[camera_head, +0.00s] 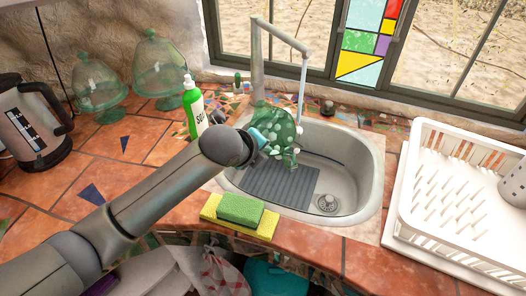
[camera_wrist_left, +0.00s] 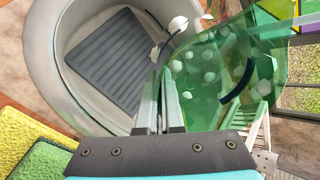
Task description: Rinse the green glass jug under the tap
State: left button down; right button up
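The green glass jug (camera_head: 276,124) is tilted over the back left of the sink (camera_head: 350,160), with white blobs on it. My left gripper (camera_head: 264,140), partly hidden by its wrist, is at the jug's near left side. In the left wrist view its fingers (camera_wrist_left: 162,110) are close together against the jug (camera_wrist_left: 215,75), apparently shut on its handle; the exact contact is hidden. The tap (camera_head: 280,35) arches over the sink from behind. A pale stream (camera_head: 302,90) runs from its spout down to the jug's right side. My right gripper is not in view.
A green sponge (camera_head: 240,209) on a yellow one (camera_head: 212,211) lies at the sink's front edge. A green soap bottle (camera_head: 193,108) stands left of the sink, a white dish rack (camera_head: 420,215) right. Glass domes (camera_head: 97,85) and a kettle (camera_head: 30,120) stand at the left.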

aim_at(285, 127)
pick_arm(q)
jog(key=shift+w+d+r, duration=0.1)
jog(key=w+d+b, duration=0.1)
jog(key=w, duration=0.2)
jog(key=w+d+b, duration=0.1)
jog(key=w, duration=0.2)
jog(key=w+d+b, duration=0.1)
jog(key=w+d, duration=0.1)
jog(key=w, duration=0.1)
jog(key=shift+w+d, duration=0.1)
jog(key=shift+w, duration=0.15)
jog(key=shift+s+d, duration=0.1)
dwell(0.3)
jog(key=shift+s+d+p, duration=0.2)
jog(key=shift+d+p, duration=0.1)
jog(key=shift+d, duration=0.15)
jog(key=shift+a, duration=0.2)
jog(key=shift+w+a+p, duration=0.25)
jog(key=shift+a+p, duration=0.1)
jog(key=shift+a, duration=0.05)
jog(key=shift+d, duration=0.1)
